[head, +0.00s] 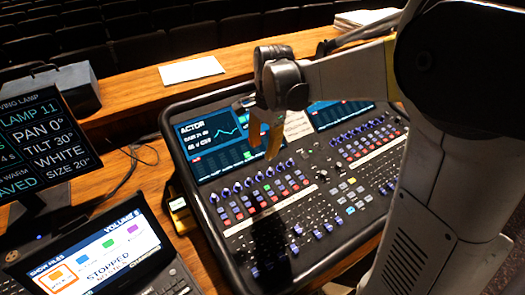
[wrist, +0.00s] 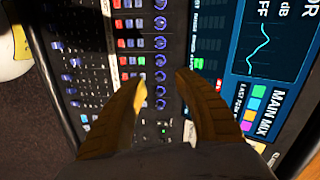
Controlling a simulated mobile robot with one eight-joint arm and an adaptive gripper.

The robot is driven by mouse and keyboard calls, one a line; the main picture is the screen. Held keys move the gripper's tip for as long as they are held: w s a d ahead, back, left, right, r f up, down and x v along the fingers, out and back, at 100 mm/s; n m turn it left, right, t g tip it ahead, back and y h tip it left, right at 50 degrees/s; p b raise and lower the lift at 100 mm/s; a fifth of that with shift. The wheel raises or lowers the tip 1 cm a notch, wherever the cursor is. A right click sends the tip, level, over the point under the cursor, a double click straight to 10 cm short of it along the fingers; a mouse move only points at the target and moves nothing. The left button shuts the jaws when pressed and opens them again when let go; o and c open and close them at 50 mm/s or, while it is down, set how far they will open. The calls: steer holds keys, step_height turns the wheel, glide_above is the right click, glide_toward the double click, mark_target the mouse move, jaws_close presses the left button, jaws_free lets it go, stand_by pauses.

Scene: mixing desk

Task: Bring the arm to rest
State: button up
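My gripper (head: 263,148) hangs over the mixing desk (head: 292,200), with its fingers pointing down in front of the desk's left screen (head: 208,140). In the wrist view, the two brownish fingers of my gripper (wrist: 161,82) stand apart with nothing between them. Behind the gap lie the desk's knobs and buttons, with the screen (wrist: 265,45) at the right. The fingers appear to be above the desk surface; the exact height is hard to judge. My arm comes in from the right and covers part of the desk's right side.
A laptop (head: 95,250) and a monitor with lamp readings (head: 40,135) stand at the left. A yellow item (head: 180,215) lies by the desk's left edge. Rows of seats are beyond.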

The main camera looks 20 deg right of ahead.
steer(key=shift+s, duration=0.1)
steer(key=s+r+n+t+b, duration=0.2)
steer(key=s+n+t, duration=0.4)
steer(key=s+n, duration=0.7)
steer(key=s, duration=0.3)
steer(key=shift+s+a+r+n+t+h+b, duration=0.15)
steer(key=shift+a+r+n+t+h+b, duration=0.15)
steer(key=shift+a+r+h, duration=0.1)
